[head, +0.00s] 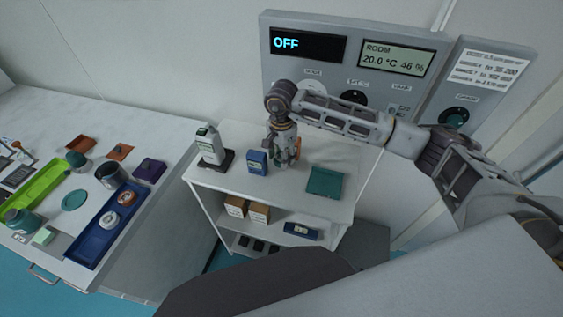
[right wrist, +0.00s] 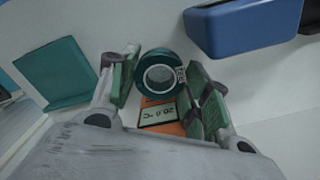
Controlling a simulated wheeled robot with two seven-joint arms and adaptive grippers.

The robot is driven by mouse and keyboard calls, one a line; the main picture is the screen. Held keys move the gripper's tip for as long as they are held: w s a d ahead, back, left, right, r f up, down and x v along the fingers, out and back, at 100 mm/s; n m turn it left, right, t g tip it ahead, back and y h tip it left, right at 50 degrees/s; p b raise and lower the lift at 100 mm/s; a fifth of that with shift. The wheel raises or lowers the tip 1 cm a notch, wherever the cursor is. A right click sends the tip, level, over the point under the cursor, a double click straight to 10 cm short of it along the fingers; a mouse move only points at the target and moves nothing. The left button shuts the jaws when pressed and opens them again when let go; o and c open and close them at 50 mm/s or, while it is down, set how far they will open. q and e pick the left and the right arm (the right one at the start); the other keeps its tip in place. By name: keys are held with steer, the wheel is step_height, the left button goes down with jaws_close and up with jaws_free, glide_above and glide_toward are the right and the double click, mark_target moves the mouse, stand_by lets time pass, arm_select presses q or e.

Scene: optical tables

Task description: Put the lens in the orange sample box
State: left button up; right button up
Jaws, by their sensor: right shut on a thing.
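My right gripper (head: 283,160) points down over the small white shelf table. It is shut on the lens (right wrist: 160,77), a dark teal ring with a clear round centre, which sits between the green finger pads in the right wrist view. In the head view the fingers hide most of the lens. My left gripper is not in view.
On the shelf top (head: 315,212) are a blue box (head: 257,162), a grey-white bottle on a dark base (head: 212,147) and a teal pad (head: 325,182). A control panel (head: 350,60) hangs behind. A bench at left holds a blue tray (head: 90,245), a green tray (head: 40,185) and small orange pieces (head: 119,152).

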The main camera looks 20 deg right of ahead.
steer(key=shift+f+p, duration=0.35)
steer(key=shift+f, duration=1.6)
steer(key=shift+f, duration=0.1)
steer(key=o, duration=1.1)
